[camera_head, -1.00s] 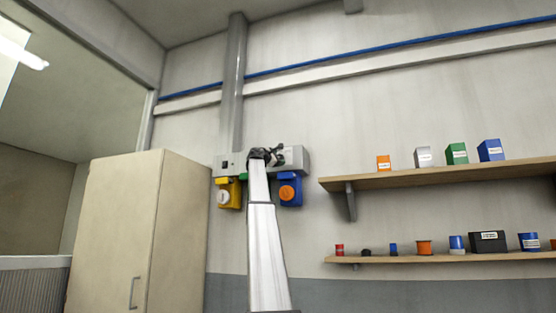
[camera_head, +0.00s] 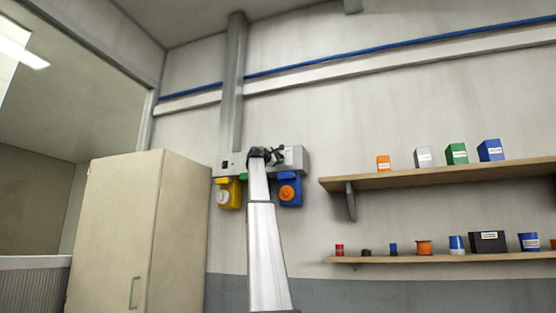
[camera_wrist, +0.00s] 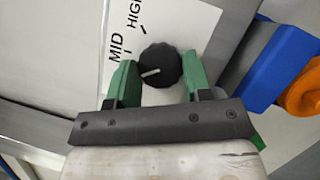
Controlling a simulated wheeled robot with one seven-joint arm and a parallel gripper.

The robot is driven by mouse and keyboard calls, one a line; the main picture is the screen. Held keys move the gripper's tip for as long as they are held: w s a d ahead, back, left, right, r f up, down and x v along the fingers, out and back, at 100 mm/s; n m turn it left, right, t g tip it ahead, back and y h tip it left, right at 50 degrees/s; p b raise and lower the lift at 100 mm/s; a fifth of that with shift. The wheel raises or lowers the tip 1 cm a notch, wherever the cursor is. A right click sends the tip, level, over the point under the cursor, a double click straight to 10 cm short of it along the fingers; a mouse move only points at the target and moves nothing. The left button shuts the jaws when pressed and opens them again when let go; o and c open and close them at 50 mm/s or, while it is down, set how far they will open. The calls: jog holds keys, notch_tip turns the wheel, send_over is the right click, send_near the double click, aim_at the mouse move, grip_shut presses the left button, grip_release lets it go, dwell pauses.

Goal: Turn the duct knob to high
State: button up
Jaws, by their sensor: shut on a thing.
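The duct knob (camera_wrist: 160,66) is black and round with a white pointer line, on a white label plate (camera_wrist: 188,22) printed MID and HIGH. The pointer is toward the left and slightly down in the wrist view, on the side of MID away from HIGH. My gripper (camera_wrist: 158,72) has one green finger on each side of the knob and is shut on it. In the head view my gripper (camera_head: 262,153) is at the grey wall duct box (camera_head: 298,158), where my arm and wrist hide the knob.
A yellow unit (camera_head: 234,186) and a blue unit with an orange round part (camera_head: 290,190) hang just below the box. A beige cabinet (camera_head: 125,220) stands at left. Two wooden shelves (camera_head: 440,176) with small containers are at right.

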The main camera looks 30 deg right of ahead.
jog(key=shift+s+d+r+m+y, duration=0.1)
jog(key=shift+m+y, duration=0.9)
jog(key=shift+m, duration=1.35)
jog(key=shift+w+a+r+m+y, duration=0.15)
jog(key=shift+m+y, duration=0.85)
jog(key=shift+m, duration=1.4)
jog(key=shift+s+d+r+m+y, duration=0.15)
jog(key=shift+m+y, duration=0.85)
jog(key=shift+m, duration=1.35)
jog(key=o, duration=0.9)
